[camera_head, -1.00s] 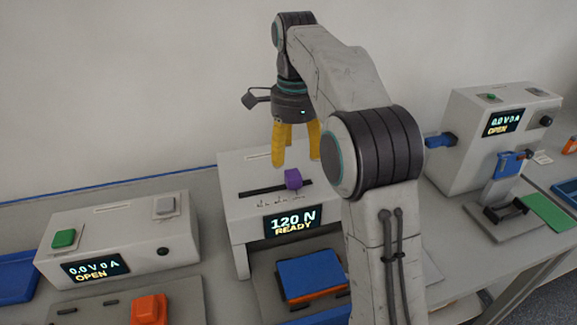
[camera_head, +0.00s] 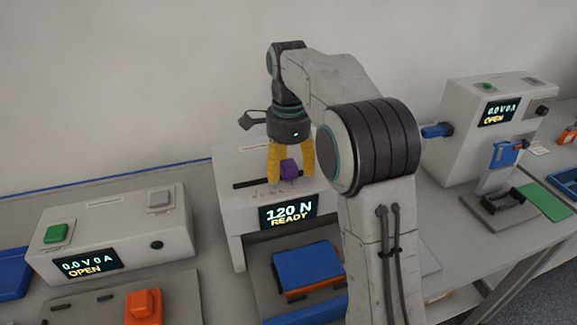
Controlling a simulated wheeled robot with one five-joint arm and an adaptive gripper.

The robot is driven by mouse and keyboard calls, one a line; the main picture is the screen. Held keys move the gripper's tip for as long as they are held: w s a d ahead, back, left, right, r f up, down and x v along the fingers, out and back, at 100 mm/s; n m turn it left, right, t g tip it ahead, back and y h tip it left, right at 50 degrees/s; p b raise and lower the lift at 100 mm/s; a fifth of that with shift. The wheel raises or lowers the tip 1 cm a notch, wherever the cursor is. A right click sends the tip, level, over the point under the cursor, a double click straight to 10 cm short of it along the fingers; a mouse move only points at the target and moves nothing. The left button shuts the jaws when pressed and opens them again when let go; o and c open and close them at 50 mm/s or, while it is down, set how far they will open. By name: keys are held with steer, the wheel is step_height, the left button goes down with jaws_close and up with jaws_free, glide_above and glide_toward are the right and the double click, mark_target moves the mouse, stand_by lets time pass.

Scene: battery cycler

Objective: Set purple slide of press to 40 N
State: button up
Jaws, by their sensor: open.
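The press (camera_head: 230,215) is a white box on the bench with a dark slot on its top. Its display (camera_head: 288,213) reads "120 N READY". The purple slide (camera_head: 288,168) sits toward the right part of the slot. My gripper (camera_head: 291,178) has yellow fingers pointing down, open, one on each side of the purple slide. Whether a finger touches the slide I cannot tell. The scale marks in front of the slot are too small to read and partly behind the left finger.
A blue and orange block (camera_head: 308,271) lies under the press. A white unit (camera_head: 115,235) showing "0.0 V 0 A OPEN" stands left, with an orange block (camera_head: 143,307) before it. Another such unit (camera_head: 477,140) stands right. My arm hides the bench right of the press.

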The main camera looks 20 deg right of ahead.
mark_target(251, 183)
steer(key=shift+c, duration=0.2)
steer(key=c, duration=1.2)
steer(key=a+p, duration=0.2)
steer(key=a, duration=0.6)
steer(key=shift+a, duration=0.1)
steer(key=o, duration=1.2)
steer(key=shift+a, duration=0.2)
steer(key=shift+o, duration=0.2)
steer(key=shift+r, duration=0.1)
step_height(251, 183, up, 12)
